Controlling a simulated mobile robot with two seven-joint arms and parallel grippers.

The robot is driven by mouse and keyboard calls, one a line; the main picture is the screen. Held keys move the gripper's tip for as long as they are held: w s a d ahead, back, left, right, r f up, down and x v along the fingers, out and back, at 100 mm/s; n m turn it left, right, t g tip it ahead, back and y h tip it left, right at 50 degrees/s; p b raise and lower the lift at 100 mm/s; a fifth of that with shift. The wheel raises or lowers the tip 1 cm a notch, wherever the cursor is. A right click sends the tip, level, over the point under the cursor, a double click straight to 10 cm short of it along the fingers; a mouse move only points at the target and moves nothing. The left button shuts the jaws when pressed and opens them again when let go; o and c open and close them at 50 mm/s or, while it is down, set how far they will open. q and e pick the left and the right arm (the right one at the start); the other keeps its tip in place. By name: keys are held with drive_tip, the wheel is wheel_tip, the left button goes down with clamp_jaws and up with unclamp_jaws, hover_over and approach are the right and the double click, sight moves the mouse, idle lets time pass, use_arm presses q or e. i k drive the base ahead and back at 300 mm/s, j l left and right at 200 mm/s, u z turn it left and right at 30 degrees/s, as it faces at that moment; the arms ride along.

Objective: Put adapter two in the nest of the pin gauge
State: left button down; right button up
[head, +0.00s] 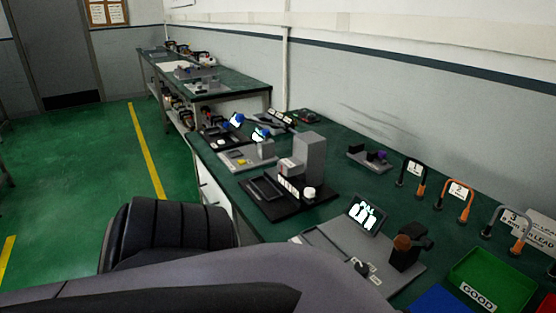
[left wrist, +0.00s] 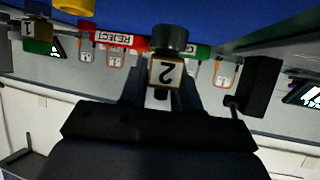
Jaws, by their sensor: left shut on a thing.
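Adapter two (left wrist: 167,73) is a small block with a "2" label, upside down in the left wrist view, and a dark round cap above the label. My left gripper (left wrist: 165,92) is shut on it. The head view shows neither this gripper nor the block. I cannot tell for certain which fixture is the pin gauge, and its nest is not clearly seen. A dark fixture with a brown knob (head: 404,243) stands on a grey plate in the head view, beside a small lit screen (head: 367,213). My right gripper is not in view.
A green GOOD bin (head: 490,280) and a blue bin (head: 440,301) are at the bench's near right. Numbered hooped holders (head: 457,200) stand by the wall. A black-based fixture (head: 283,205) is farther along. A block marked 1 (left wrist: 37,36) is at upper left in the wrist view.

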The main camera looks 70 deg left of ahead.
sight(235, 155)
drive_tip(key=k+j, duration=0.15)
drive_tip(key=j, duration=0.25)
drive_tip(key=k+j+u, duration=0.1)
drive_tip(key=j, duration=0.25)
drive_tip(key=k+j, duration=0.2)
drive_tip(key=j, duration=0.2)
drive_tip(key=k+j+u, duration=0.1)
drive_tip(key=j, duration=0.3)
drive_tip(key=k+j, duration=0.15)
drive_tip(key=j, duration=0.25)
drive_tip(key=k+j+u, duration=0.1)
drive_tip(key=j, duration=0.3)
drive_tip(key=j+u, duration=0.1)
drive_tip(key=j, duration=0.6)
drive_tip(key=i+j, duration=0.2)
drive_tip(key=j, duration=0.15)
drive_tip(key=i+j+u, duration=0.1)
drive_tip(key=j, duration=0.25)
drive_tip(key=i+j, duration=0.25)
